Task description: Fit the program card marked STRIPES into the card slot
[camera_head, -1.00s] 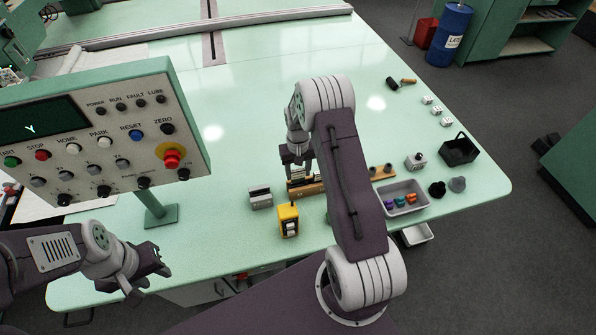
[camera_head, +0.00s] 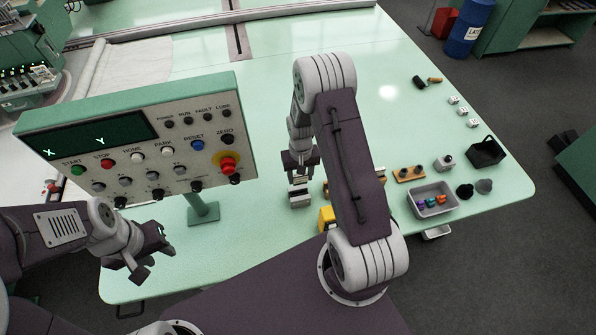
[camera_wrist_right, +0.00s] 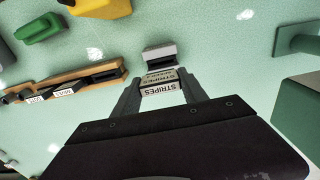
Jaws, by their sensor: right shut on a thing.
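The STRIPES program card (camera_wrist_right: 160,88) is a pale labelled block between the fingers of my right gripper (camera_wrist_right: 158,95), which is shut on it. In the head view this gripper (camera_head: 300,165) points down above the small grey block (camera_head: 299,196) that looks like the card slot. In the right wrist view the grey block (camera_wrist_right: 160,52) lies just beyond the card. I cannot tell whether card and block touch; the opening is hidden. My left gripper (camera_head: 152,256) is empty with its fingers apart, in front of the control panel.
A wooden rack (camera_wrist_right: 100,72) with other labelled cards stands beside the grey block. A yellow object (camera_head: 326,217) is partly hidden by my right arm. The control panel (camera_head: 140,150) stands at the left. A grey tray (camera_head: 432,213) of coloured pieces is at the right.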

